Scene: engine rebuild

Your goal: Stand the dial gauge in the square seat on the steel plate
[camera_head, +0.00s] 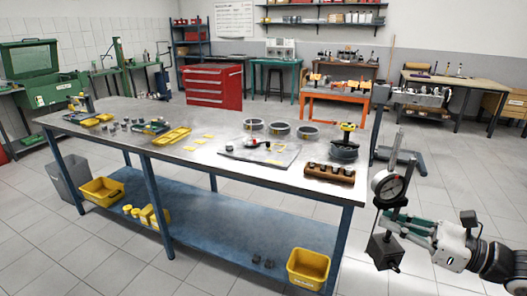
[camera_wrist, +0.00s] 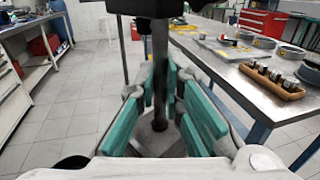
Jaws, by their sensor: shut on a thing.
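The dial gauge (camera_head: 388,184) has a round white face, a dark post and a dark block base. My gripper (camera_head: 404,226) is shut on its post, just above the base, and holds it upright beyond the table's right end. In the wrist view the post (camera_wrist: 160,50) stands between the teal pads of my gripper (camera_wrist: 161,95); the dial is out of that view. The steel plate (camera_head: 236,153) lies on the table, left of the gauge, with small red and dark parts on it. I cannot make out the square seat.
The metal table (camera_head: 210,168) has a blue lower shelf. A brown block with dark cylinders (camera_head: 345,178) sits near its right corner, below a dark round part with a yellow top (camera_head: 345,148). Several grey rings (camera_head: 280,130) stand behind the plate. Floor is clear around the gauge.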

